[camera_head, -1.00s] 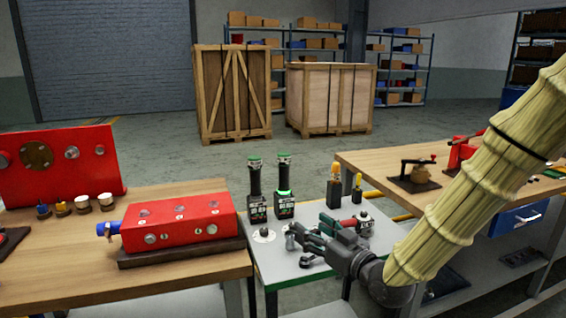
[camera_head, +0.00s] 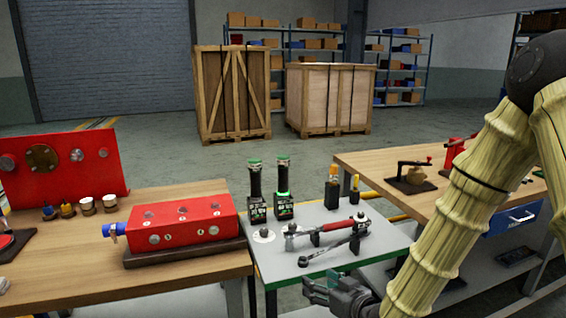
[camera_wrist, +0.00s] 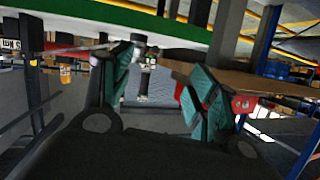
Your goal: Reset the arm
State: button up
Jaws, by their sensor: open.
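My gripper (camera_head: 322,287) is at the lower middle of the head view, in front of and below the front edge of the grey tool table (camera_head: 290,272). Its jaws are apart with nothing between them. In the wrist view, the two teal-padded fingers (camera_wrist: 155,95) stand apart, and the picture is tilted, with the table's green edge (camera_wrist: 120,17) across the top. My arm, in a ribbed tan sleeve, comes down from the right of the head view and hides part of the right side.
The grey table holds a red-handled wrench (camera_head: 330,228), a dark wrench (camera_head: 335,250) and two green-topped tools (camera_head: 284,190). A red block (camera_head: 180,225) sits on the left wooden bench (camera_head: 80,280). Another wooden bench (camera_head: 365,163) stands at the right. Crates (camera_head: 232,95) stand behind.

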jog(key=s+d+f+m+g+h+p, duration=0.2)
jog(key=s+d+f+g, duration=0.1)
jog(key=s+f, duration=0.6)
jog(key=s+d+f+m+g+h+p, duration=0.1)
jog(key=s+d+f+g+h+p, duration=0.15)
jog(key=s+f, duration=0.65)
jog(key=s+d+f+g+h+p, duration=0.1)
jog(key=s+d+f+g, duration=0.1)
jog(key=s, duration=0.4)
jog(key=s+d+f+m+g+h+p, duration=0.1)
jog(key=s+d+f+g, duration=0.1)
jog(key=s+f, duration=0.2)
jog(key=s+d+f+m+g+h+p, duration=0.1)
jog(key=s+d+f+g, duration=0.2)
jog(key=s, duration=0.7)
jog(key=shift+f, duration=0.25)
jog(key=shift+d, duration=0.1)
